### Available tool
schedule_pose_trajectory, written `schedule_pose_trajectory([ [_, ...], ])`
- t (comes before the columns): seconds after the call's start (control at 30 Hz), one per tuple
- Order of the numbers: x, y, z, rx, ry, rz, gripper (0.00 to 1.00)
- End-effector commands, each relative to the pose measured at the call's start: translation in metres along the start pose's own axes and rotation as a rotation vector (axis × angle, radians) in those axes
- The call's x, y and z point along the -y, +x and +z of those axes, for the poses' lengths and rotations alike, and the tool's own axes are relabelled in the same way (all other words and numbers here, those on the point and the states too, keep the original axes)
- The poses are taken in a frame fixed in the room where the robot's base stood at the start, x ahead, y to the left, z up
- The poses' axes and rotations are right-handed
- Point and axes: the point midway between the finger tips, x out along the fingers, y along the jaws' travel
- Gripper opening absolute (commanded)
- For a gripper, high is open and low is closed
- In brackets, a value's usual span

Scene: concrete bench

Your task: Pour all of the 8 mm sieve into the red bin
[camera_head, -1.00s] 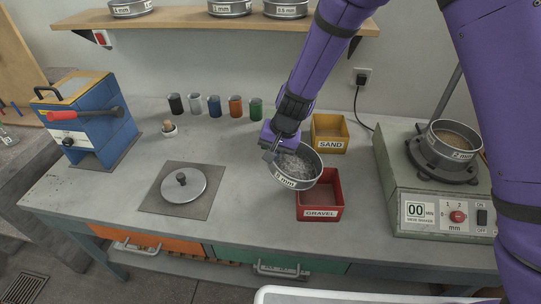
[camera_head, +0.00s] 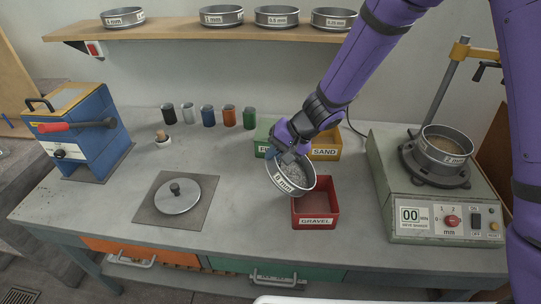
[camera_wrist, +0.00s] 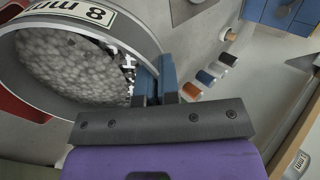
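The 8 mm sieve (camera_head: 291,179) is a round metal sieve with a white label, tilted toward the right in the head view. My gripper (camera_head: 291,150) is shut on its rim and holds it above the bench, at the back left of the red bin. In the wrist view the sieve (camera_wrist: 140,28) holds many grey stones, and my gripper's blue fingers (camera_wrist: 157,82) pinch its wall. The red bin (camera_head: 316,222), labelled GRAVEL, stands on the bench; its visible floor shows no stones. The sieve's lower edge is close to the bin's left side.
Behind are a yellow SAND bin (camera_head: 326,153) and a partly hidden green bin (camera_head: 264,133). A sieve shaker (camera_head: 440,215) carrying a 2 mm sieve (camera_head: 446,145) stands right. A round lid (camera_head: 177,197) lies on a plate at left. Several coloured cups (camera_head: 208,116) stand at the back.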

Motion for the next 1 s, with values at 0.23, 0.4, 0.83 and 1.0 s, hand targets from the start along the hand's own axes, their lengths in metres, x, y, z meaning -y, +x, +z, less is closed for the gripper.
schedule_pose_trajectory([
  [0.23, -0.004, -0.010, 0.000, 0.000, 0.001, -0.090, 0.00],
  [0.4, -0.005, -0.017, -0.001, -0.002, 0.000, -0.153, 0.00],
  [0.83, -0.011, -0.034, -0.001, 0.002, 0.001, -0.310, 0.00],
  [1.0, -0.013, -0.040, -0.001, 0.002, 0.001, -0.372, 0.00],
])
